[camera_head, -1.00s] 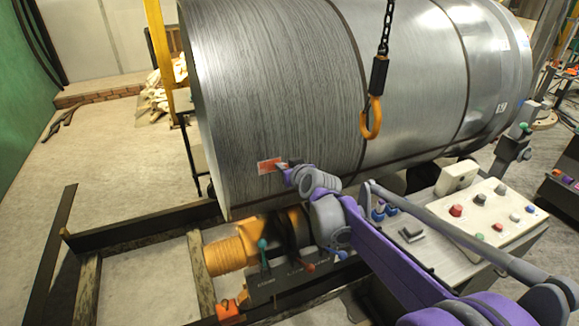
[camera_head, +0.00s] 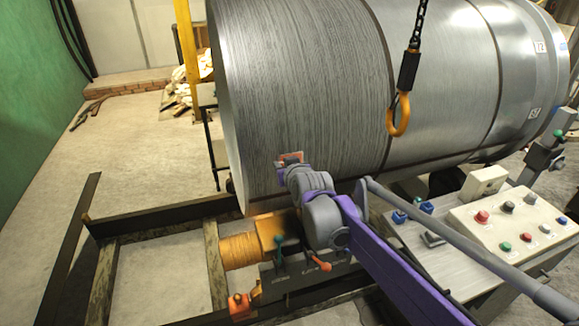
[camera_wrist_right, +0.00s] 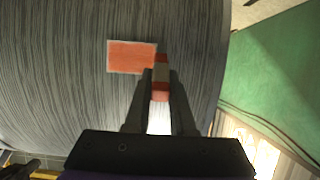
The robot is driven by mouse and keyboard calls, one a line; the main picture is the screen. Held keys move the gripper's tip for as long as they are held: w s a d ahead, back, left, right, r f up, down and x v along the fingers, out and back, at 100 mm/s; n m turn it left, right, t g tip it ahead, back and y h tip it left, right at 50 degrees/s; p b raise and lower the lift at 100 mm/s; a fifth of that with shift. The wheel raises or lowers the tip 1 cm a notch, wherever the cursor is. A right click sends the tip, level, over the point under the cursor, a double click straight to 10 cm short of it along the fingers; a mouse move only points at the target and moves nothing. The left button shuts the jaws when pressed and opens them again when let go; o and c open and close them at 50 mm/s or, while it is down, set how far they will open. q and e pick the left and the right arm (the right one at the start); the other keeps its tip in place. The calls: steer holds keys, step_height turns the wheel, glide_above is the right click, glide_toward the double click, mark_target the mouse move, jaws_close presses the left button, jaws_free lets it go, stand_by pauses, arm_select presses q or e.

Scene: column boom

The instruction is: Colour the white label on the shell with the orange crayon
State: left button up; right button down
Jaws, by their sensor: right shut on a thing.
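The shell (camera_head: 300,80) is a large grey metal cylinder lying on its side. Its label (camera_head: 291,157) is low on the near part and partly hidden by my right gripper. In the right wrist view the label (camera_wrist_right: 130,57) is mostly orange, with a thin pale border. My right gripper (camera_head: 285,167) is shut on the orange crayon, right at the label. My left gripper is not in view.
An orange hook (camera_head: 398,115) hangs on a chain in front of the shell. A control panel (camera_head: 515,222) with several buttons stands at the right. Below the shell are an orange roller (camera_head: 240,251) and small levers. Open floor (camera_head: 140,160) lies at the left.

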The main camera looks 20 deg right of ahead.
stand_by(0.3)
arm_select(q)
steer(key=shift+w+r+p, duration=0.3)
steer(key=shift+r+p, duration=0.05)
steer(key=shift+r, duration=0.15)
arm_select(e)
steer(key=shift+s+d+r, duration=0.1)
steer(key=shift+s+r, duration=0.05)
steer(key=shift+s, duration=2.8)
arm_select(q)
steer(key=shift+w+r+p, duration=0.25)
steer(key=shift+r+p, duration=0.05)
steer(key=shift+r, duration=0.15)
arm_select(e)
steer(key=s, duration=0.3)
steer(key=shift+r, duration=0.1)
